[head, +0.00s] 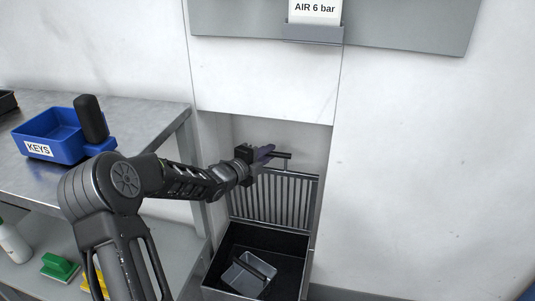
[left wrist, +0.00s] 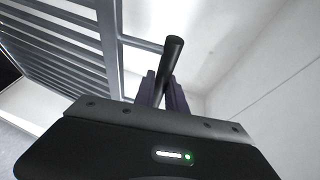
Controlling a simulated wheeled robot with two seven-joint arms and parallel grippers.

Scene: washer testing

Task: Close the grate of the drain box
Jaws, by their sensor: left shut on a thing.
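The drain box (head: 229,276) is a dark open box in a recess low in the white wall. Its barred grey grate (head: 288,198) stands raised, close to upright, at the back of the box. The grate also shows at the upper left of the left wrist view (left wrist: 62,45). A dark round handle bar (left wrist: 171,60) sticks out from the grate's top edge. My left gripper (head: 268,153) is at this bar, its fingers (left wrist: 163,92) shut around it. The fingertips are partly hidden by the bar and the gripper body. My right gripper is not in view.
A small grey container (head: 243,274) lies tilted inside the drain box. At left, a metal table (head: 140,108) holds a blue KEYS bin (head: 58,136). The recess walls are close around the gripper.

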